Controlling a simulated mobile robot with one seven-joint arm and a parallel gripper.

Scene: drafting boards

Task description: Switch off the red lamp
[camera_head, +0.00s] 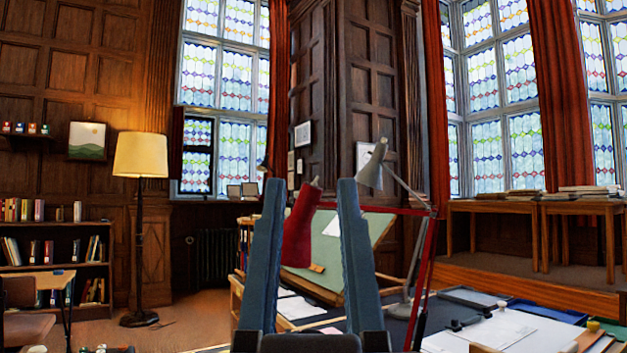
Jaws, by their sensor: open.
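The red lamp's shade (300,228) shows between the two fingers of my gripper (309,186), tilted, with a small pale tip at its top. Its thin red arm runs right behind my right finger and bends down to the desk at the right. My gripper is open, with its blue-grey fingers pointing up and away on either side of the shade. I cannot tell whether the fingers touch the shade. The shade's left edge is partly behind my left finger. No glow shows on the red shade, and its opening and bulb are not visible.
A grey desk lamp (371,167) stands close behind the red lamp's arm. A tilted green drafting board (340,255) is behind the shade. Papers (488,333) and trays cover the desk at lower right. A lit floor lamp (140,155) and bookshelf (90,240) stand left.

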